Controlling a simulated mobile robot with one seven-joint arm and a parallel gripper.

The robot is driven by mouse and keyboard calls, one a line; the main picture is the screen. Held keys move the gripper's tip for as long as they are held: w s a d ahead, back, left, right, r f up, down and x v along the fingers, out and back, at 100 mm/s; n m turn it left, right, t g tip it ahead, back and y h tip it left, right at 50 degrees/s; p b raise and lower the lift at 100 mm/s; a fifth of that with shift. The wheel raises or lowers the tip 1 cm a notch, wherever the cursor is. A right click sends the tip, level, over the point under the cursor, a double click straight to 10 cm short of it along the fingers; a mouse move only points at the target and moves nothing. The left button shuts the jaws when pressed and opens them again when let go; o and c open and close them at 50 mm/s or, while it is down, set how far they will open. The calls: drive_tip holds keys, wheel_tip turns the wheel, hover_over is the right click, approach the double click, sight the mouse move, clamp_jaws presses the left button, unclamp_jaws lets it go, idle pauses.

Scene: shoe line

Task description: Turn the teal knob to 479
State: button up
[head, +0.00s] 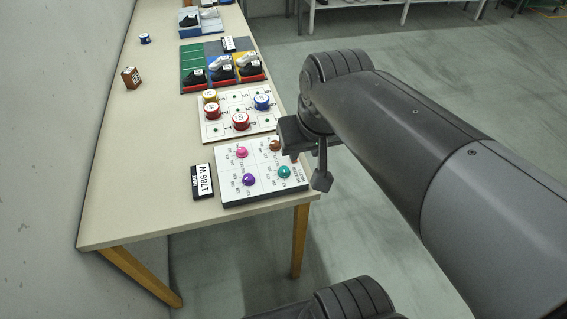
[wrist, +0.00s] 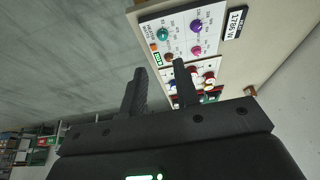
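The teal knob (head: 284,172) sits at the near right of a white panel (head: 226,190) with printed dial numbers, at the near end of the table. It also shows in the wrist view (wrist: 163,34), top left on the panel. Its exact setting is too small to read. My gripper (head: 321,168) is beyond the panel's right edge, near the teal knob and apart from it. In the wrist view my gripper's two fingers (wrist: 158,67) are spread with nothing between them, and the knob lies beyond the fingertips.
Pink (head: 241,152), purple (head: 249,180) and brown (head: 275,145) knobs share the panel. A display reading 1786 W (head: 202,181) lies left of it. A board with red, blue and yellow round pieces (head: 240,121) and a shoe tray (head: 194,60) stand farther back. The table's left side is mostly clear.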

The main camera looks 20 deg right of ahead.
drive_tip(key=o, duration=0.4)
drive_tip(key=w+f+g, duration=0.1)
drive_tip(key=w, duration=0.2)
drive_tip(key=w+f+g, duration=0.1)
drive_tip(key=w, duration=0.3)
drive_tip(key=w+g, duration=0.2)
drive_tip(key=w, duration=0.1)
drive_tip(key=shift+w+d+f, duration=0.15)
drive_tip(key=shift+w+f, duration=0.25)
drive_tip(key=g, duration=0.5)
approach(284, 169)
wheel_tip(284, 169, up, 3)
drive_tip(key=w, duration=0.1)
drive_tip(key=x, duration=1.1)
drive_tip(key=shift+w, duration=0.25)
drive_tip(key=shift+c, duration=0.5)
drive_tip(key=c, duration=0.9)
